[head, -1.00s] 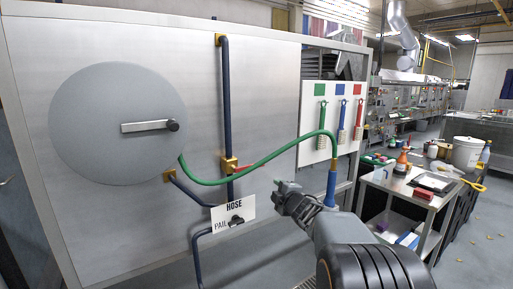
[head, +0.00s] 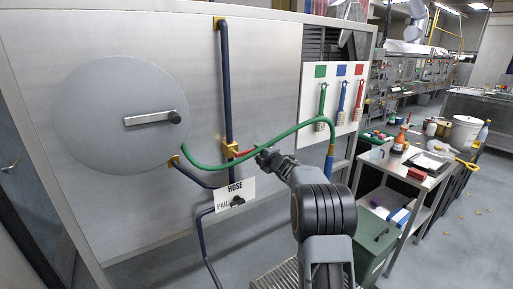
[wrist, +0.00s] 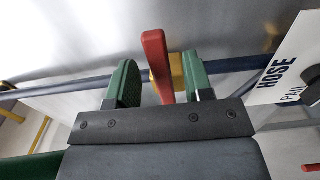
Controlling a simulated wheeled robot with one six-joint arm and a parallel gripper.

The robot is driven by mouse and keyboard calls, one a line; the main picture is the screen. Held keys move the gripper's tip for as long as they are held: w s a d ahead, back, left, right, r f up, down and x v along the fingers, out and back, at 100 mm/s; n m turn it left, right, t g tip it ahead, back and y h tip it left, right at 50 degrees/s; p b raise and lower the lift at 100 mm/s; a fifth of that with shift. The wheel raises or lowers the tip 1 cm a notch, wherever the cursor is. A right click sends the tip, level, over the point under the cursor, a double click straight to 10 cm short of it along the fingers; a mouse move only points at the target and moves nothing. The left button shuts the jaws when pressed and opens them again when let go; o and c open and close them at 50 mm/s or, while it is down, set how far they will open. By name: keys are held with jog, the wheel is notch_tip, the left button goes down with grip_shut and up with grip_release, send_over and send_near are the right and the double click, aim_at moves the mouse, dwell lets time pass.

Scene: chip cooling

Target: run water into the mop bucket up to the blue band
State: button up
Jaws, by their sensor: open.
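A brass valve (head: 229,150) with a red lever (head: 241,153) sits on the dark blue vertical pipe (head: 226,90) on the steel panel. My gripper (head: 262,157) is at the lever. In the wrist view, the red lever (wrist: 156,62) stands between my two open green fingers, with the brass body (wrist: 178,72) behind; I cannot tell whether either finger touches it. Below, a white HOSE/PAIL plate (head: 234,194) carries a black selector knob (head: 238,201); its setting is too small to tell. I see no mop bucket or blue band, and no running water.
A green hose (head: 290,132) loops over my gripper to a blue nozzle (head: 329,165). A round cover with a lever handle (head: 150,118) is at left. A dark green bin (head: 375,240) stands below right, beside a cluttered cart (head: 408,168). A white pail (head: 467,130) stands farther back.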

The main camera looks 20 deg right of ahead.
jog(key=shift+w+a, duration=0.2)
jog(key=shift+w, duration=0.85)
grip_shut()
